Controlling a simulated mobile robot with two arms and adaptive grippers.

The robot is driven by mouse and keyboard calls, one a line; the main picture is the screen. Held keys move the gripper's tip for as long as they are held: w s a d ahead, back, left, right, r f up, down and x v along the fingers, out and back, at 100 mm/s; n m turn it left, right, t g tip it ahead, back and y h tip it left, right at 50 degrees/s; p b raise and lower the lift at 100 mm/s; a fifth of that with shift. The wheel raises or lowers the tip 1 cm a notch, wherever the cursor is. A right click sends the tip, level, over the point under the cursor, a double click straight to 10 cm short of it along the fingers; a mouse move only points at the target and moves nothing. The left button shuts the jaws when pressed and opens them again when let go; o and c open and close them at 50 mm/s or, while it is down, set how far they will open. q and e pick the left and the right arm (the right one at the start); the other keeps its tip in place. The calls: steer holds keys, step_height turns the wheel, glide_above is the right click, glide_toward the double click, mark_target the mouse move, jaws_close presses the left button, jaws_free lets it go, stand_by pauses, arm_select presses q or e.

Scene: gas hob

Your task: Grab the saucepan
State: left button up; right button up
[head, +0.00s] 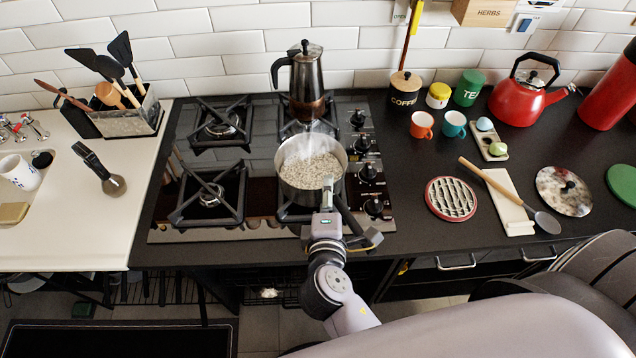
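A steel saucepan (338,187) filled with pale grains stands upright on the front right burner of the gas hob (262,228). Its handle points toward me, into the area of my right gripper (328,204). The gripper is at the handle, just in front of the pan's near rim. The wrist and fingers overlap the handle from above, so I cannot tell whether the fingers are closed on it. My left gripper is not in view.
A moka pot (304,82) stands on the burner behind the saucepan. The left burners (209,196) are empty. Control knobs (368,172) line the hob's right side. A round trivet (451,199), a white board (507,203) and a red kettle (520,100) are on the right counter.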

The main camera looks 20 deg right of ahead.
steer(key=shift+w+d+f, duration=0.1)
steer(key=shift+w+d, duration=0.05)
steer(key=shift+w, duration=0.15)
steer(key=shift+s, duration=0.1)
steer(key=shift+c, duration=0.4)
steer(key=shift+s, duration=0.1)
jaws_close()
steer(key=shift+s+f, duration=0.15)
steer(key=shift+f, duration=0.05)
steer(key=shift+r, duration=0.2)
